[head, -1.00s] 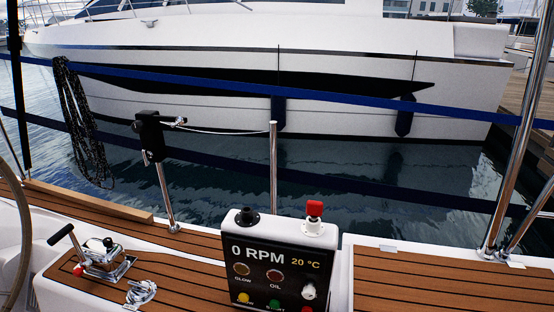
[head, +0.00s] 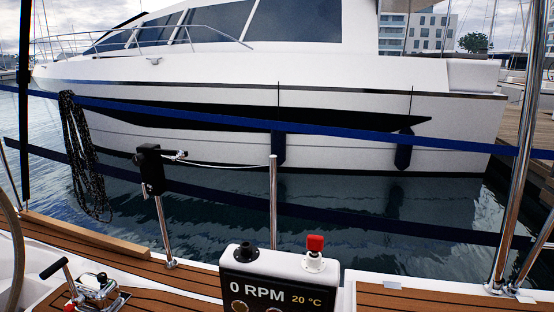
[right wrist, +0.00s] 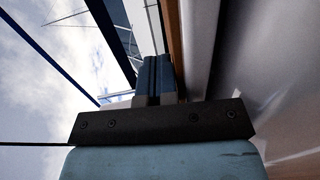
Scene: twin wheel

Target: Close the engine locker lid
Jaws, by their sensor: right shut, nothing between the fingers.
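In the head view a teak-planked panel (head: 440,300) with a pale edge lies at the bottom right, with small pale fittings along its far side. It may be the engine locker lid, but most of it is cut off and I cannot tell its angle. In the right wrist view my right gripper (right wrist: 154,78) is shut and empty, with its dark blue fingers together. A brown wood strip (right wrist: 174,40) and a white surface (right wrist: 201,45) run close to the right of the fingers. I cannot tell whether they touch. My left gripper is not in view.
An engine panel (head: 266,282) reading 0 RPM with a red-topped switch (head: 315,250) stands left of the planked panel. Steel posts (head: 273,200) and blue straps edge the boat, with water and a white yacht (head: 300,100) beyond.

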